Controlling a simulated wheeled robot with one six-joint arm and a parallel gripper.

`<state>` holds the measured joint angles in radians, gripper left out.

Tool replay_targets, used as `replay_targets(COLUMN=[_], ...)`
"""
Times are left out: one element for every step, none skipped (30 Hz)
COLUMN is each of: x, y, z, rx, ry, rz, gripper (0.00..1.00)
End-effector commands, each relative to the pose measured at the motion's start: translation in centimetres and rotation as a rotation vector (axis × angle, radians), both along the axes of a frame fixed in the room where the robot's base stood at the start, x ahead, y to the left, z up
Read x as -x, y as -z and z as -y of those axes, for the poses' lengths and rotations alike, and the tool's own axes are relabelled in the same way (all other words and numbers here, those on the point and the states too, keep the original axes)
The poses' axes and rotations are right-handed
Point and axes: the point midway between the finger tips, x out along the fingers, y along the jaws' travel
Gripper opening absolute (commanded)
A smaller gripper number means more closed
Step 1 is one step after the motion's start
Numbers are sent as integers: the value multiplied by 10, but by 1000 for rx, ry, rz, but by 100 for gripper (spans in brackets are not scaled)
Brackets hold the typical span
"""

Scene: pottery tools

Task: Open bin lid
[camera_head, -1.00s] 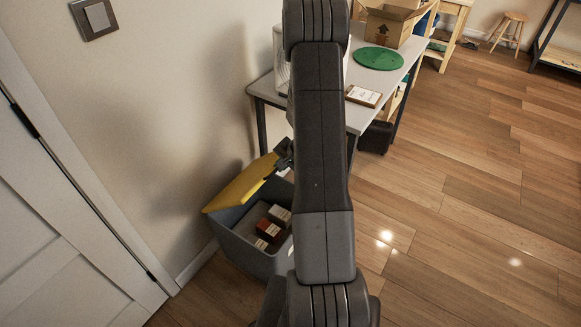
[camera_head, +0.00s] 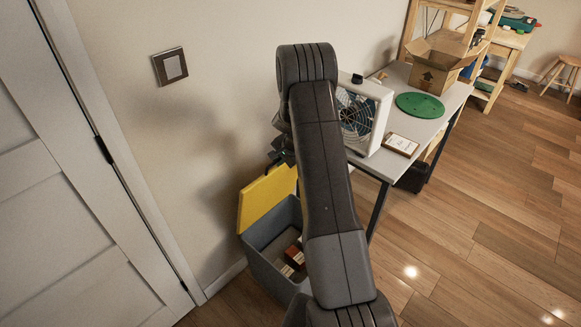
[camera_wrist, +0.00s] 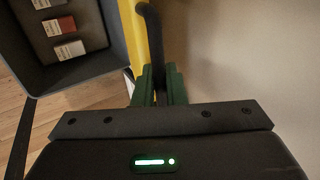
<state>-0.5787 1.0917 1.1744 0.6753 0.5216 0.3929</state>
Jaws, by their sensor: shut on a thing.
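The grey bin (camera_head: 264,237) stands on the floor by the wall, left of the table. Its yellow lid (camera_head: 262,200) is raised steeply and leans toward the wall, so the bin's mouth is open. Several small boxes (camera_head: 294,257) lie inside. My gripper (camera_head: 281,150) is at the upper edge of the lid, partly behind my arm. The open bin (camera_wrist: 105,62) with boxes (camera_wrist: 60,26) is at the upper left there.
A table (camera_head: 390,166) with a fan (camera_head: 362,118), a green disc (camera_head: 419,105), a framed card (camera_head: 400,145) and a cardboard box (camera_head: 437,68) stands right of the bin. A white door (camera_head: 75,200) is at the left.

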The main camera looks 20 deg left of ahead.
Motion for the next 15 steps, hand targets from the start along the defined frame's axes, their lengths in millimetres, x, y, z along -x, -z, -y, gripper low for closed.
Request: replay_targets(x=[-2,-3,-5,-6,-6,-7,-7,-8,-8,-8,-8,-8,-8,-8,-8], y=[-3,-3,-4,-5,-5,-5,-5,-5,-5,-5,-5,-5,-5,-5,-5], z=[-7,-9,-13,-15,-17,-18,-19,-20,-21,-22,-22,-22,-22,-22,-22], rx=[0,0,1,0,0,-1,0,0,0,0,0,0,0,0,0], ry=[-3,-2,-1,-1,0,1,-1,-1,-1,-1,-1,-1,-1,-1,-1], rz=[2,1,2,2,2,1,0,0,0,0,0,0,0,0,0], gripper=[0,0,0,0,0,0,0,0,0,0,0,0,0,0,0])
